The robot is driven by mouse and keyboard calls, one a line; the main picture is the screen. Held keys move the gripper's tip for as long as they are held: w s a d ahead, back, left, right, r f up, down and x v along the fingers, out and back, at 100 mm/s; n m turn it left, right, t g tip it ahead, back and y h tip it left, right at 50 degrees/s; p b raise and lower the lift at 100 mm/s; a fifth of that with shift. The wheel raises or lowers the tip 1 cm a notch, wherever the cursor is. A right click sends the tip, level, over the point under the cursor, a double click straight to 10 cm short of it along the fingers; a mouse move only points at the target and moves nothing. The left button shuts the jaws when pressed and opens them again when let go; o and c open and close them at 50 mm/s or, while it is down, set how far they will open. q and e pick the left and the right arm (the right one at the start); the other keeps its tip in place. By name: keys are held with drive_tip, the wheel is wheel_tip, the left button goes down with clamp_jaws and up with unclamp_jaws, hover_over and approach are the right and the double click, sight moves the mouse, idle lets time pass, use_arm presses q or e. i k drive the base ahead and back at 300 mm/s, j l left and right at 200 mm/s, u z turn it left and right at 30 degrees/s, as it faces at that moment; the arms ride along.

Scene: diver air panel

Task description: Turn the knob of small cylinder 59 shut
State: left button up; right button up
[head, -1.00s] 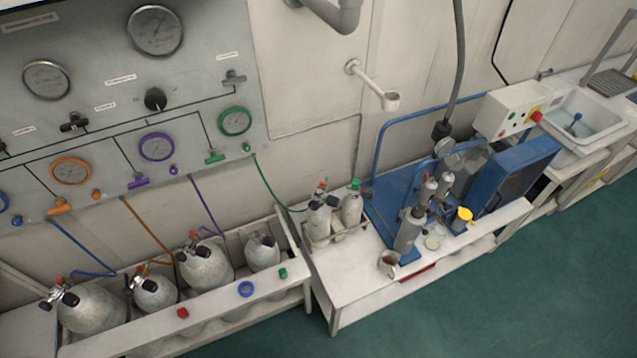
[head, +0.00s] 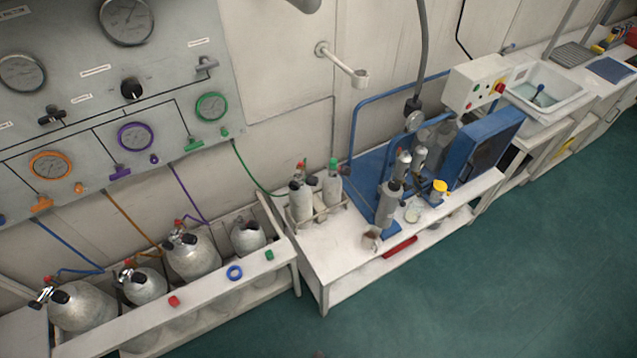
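Two small grey cylinders stand upright in a low rack on the white bench. The left small cylinder (head: 301,203) has a dark valve and a red part on top. The right small cylinder (head: 332,188) has a green top, and the green hose from the panel runs toward this pair. I cannot read any number on them, so I cannot tell which is 59. Their knobs are too small to show whether they are open or shut. Neither of my grippers is in view.
Large cylinders (head: 193,258) stand in a white trough at the left, below the gauge panel (head: 75,130) with its coloured valves. A blue frame machine (head: 487,143), a mug (head: 371,240) and several grey canisters share the bench. A sink (head: 545,95) is behind right. The green floor (head: 480,270) is clear.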

sight(312, 180)
drive_tip(key=l+u, duration=0.1)
drive_tip(key=u, duration=0.25)
drive_tip(key=i+l+u, duration=0.25)
drive_tip(key=l, duration=0.3)
drive_tip(key=l+u, duration=0.2)
drive_tip(key=l, duration=0.3)
drive_tip(key=l+u, duration=0.25)
drive_tip(key=l, duration=0.35)
